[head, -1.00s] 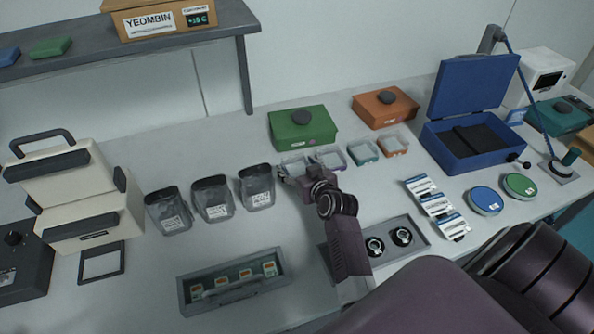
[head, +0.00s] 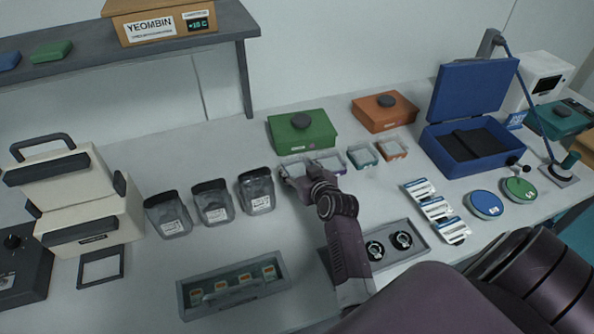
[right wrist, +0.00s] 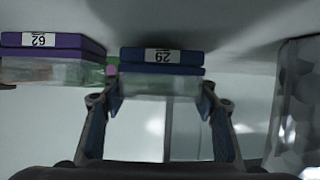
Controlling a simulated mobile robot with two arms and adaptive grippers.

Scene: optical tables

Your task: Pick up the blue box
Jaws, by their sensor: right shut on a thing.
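The blue box (right wrist: 162,70) is a small clear box with a dark blue lid and a numbered white label, upside down in the right wrist view. My right gripper (right wrist: 160,102) has one finger on each side of it and is shut on it. In the head view my right gripper (head: 311,168) is at the row of small boxes in front of the green case, and it partly covers the box. A similar box with a purple lid (right wrist: 52,42) is beside it in the wrist view. My left gripper is not in view.
The green case (head: 302,132) stands right behind the gripper. A teal-rimmed box (head: 362,155) and an orange-rimmed box (head: 392,149) are to its right. Several dark-lidded jars (head: 212,203) stand to its left. A grey tray (head: 420,238) is in front on the right.

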